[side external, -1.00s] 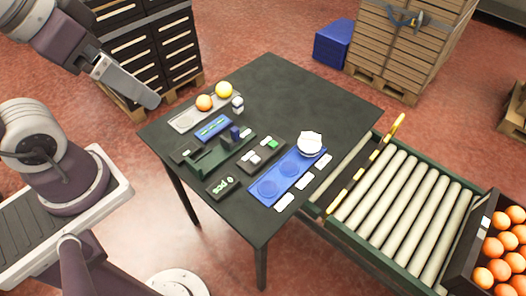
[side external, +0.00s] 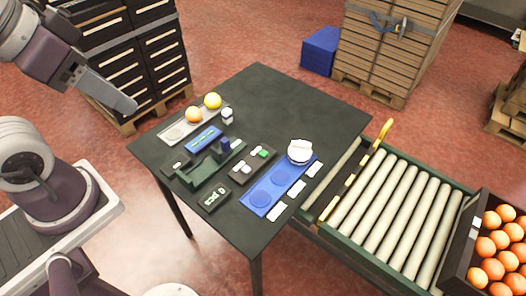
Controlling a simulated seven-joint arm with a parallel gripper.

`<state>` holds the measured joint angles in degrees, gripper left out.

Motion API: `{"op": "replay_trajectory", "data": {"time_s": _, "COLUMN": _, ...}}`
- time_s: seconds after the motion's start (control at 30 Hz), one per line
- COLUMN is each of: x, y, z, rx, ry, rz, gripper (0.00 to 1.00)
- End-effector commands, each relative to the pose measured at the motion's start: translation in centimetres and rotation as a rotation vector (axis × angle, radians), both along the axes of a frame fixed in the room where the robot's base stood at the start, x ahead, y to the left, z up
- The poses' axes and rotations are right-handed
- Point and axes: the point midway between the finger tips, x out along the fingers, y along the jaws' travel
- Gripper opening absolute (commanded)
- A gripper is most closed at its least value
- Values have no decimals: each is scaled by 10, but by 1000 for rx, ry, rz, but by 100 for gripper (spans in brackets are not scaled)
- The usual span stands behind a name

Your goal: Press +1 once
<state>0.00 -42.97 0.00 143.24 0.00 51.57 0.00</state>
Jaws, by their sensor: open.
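A small dark button box (side external: 241,177) lies near the middle of the black table, with a green button (side external: 263,154) and a white button (side external: 246,169). Their labels are too small to read. A dark counter display (side external: 214,197) nearer the table's front edge reads "0 pcs". My gripper (side external: 133,106) is above and left of the table's left corner in the picture, well apart from the buttons. It points down to the right. The gap between its fingers is hard to make out, and nothing shows held in it.
A grey tray (side external: 172,132) holds an orange (side external: 194,115) and a yellow fruit (side external: 213,101). A green holder (side external: 195,178) stands left of the button box. A blue plate (side external: 257,198) with a white object (side external: 300,151) lies right. A roller conveyor (side external: 388,205) adjoins the table.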

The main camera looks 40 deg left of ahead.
Motion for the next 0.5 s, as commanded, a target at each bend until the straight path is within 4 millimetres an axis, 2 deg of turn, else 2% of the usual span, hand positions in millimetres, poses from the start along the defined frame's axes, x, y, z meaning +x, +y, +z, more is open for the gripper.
{"op": "replay_trajectory", "data": {"time_s": 0.03, "x": 0, "y": 0, "z": 0, "rx": 0, "ry": 0, "rz": 0, "gripper": 37}}
{"op": "replay_trajectory", "data": {"time_s": 0.2, "x": 0, "y": 0, "z": 0, "rx": 0, "ry": 0, "rz": 0, "gripper": 4}}
{"op": "replay_trajectory", "data": {"time_s": 0.23, "x": 0, "y": 0, "z": 0, "rx": 0, "ry": 0, "rz": 0, "gripper": 0}}
{"op": "replay_trajectory", "data": {"time_s": 0.5, "x": 0, "y": 0, "z": 0, "rx": 0, "ry": 0, "rz": 0, "gripper": 0}}
